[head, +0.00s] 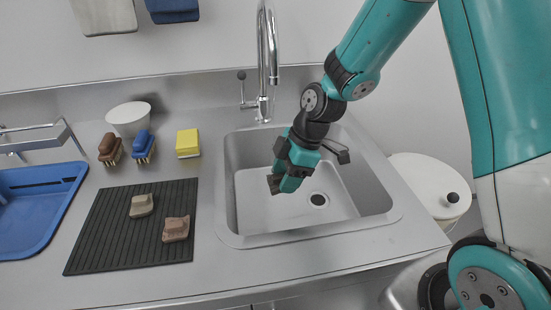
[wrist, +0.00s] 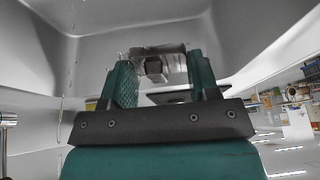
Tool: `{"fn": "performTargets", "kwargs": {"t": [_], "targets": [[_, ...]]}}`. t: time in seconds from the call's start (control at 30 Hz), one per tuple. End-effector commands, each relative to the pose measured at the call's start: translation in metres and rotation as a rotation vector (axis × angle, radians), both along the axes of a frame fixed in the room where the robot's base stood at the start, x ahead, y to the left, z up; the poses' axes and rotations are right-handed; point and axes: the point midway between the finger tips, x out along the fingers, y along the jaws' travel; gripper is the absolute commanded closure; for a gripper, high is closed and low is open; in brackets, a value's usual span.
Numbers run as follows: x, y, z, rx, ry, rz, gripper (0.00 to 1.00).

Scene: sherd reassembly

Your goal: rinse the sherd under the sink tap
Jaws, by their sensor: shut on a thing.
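My gripper (head: 279,183) reaches down into the sink basin (head: 232,200), below and slightly right of the tap spout in the picture. It is shut on a small dark piece, which I take to be the sherd (head: 273,184). In the wrist view my gripper (wrist: 160,62) shows two teal fingers with the greyish sherd (wrist: 154,66) between their tips. Its outline is partly hidden. The chrome tap (head: 268,60) stands at the back of the sink with a lever at its left. I cannot make out any running water.
Two brown sherds (head: 141,206) (head: 176,229) lie on a dark ribbed mat (head: 110,245). Two brushes (head: 110,149) (head: 143,146), a yellow sponge (head: 188,143) and a white bowl (head: 128,117) stand behind it. A blue tray (head: 40,205) is at left, a lidded white bin (head: 430,185) at right.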

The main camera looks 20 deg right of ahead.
Motion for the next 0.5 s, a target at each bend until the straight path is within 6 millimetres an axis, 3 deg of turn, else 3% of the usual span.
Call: {"fn": "performTargets", "kwargs": {"t": [0.5], "targets": [[-0.032, 0.014, 0.030, 0.000, 0.000, 0.002, 0.69]]}}
